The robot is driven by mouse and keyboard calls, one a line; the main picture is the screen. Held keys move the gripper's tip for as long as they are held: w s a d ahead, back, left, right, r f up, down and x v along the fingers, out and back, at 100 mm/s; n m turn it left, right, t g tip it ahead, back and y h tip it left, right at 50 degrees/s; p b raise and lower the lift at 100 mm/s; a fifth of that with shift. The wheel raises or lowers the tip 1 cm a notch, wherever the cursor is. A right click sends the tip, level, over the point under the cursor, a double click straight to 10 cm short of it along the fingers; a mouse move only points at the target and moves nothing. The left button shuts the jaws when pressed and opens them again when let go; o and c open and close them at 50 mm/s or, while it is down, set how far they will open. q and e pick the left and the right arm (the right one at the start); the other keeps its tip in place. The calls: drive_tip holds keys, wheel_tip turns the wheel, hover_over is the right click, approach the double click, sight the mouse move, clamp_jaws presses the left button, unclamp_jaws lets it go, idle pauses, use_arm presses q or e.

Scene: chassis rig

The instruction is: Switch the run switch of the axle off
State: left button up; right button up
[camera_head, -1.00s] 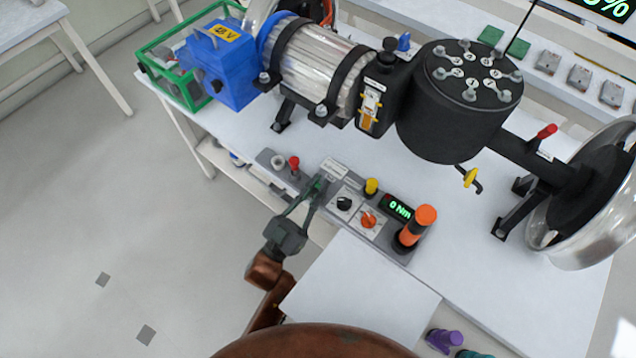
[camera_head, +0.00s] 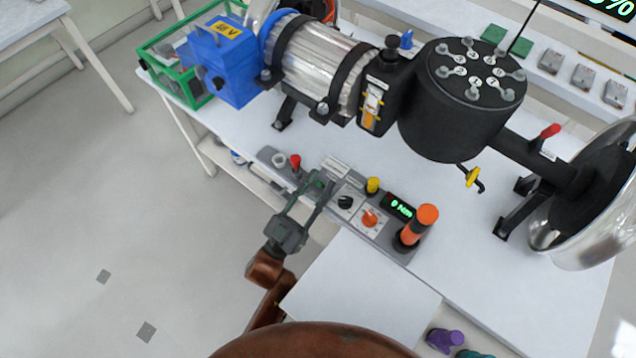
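The axle's control panel (camera_head: 385,235) runs along the front edge of the white table. It carries a red-tipped lever (camera_head: 295,163), a black knob (camera_head: 345,202), an orange knob (camera_head: 369,217) and a yellow button (camera_head: 373,185). My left gripper (camera_head: 323,184) is over the panel's left part, between the red-tipped lever and the black knob. Its fingers are spread apart. A small green part (camera_head: 317,180) shows at the fingertips; the fingers partly hide it. I cannot read the labels to tell which control is the run switch. My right gripper is not in view.
The axle rig stands behind the panel, with a blue box (camera_head: 228,75), a silver motor (camera_head: 315,62), a black drum (camera_head: 455,115) and a wheel (camera_head: 585,215). An orange-and-black handle (camera_head: 418,226) rises at the panel's right end. Floor is clear at left.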

use_arm(q)
drive_tip(key=shift+s+a+f, duration=0.15)
drive_tip(key=shift+s+f, duration=0.05)
drive_tip(key=v, duration=1.1)
drive_tip(key=shift+s+a+f, duration=0.1)
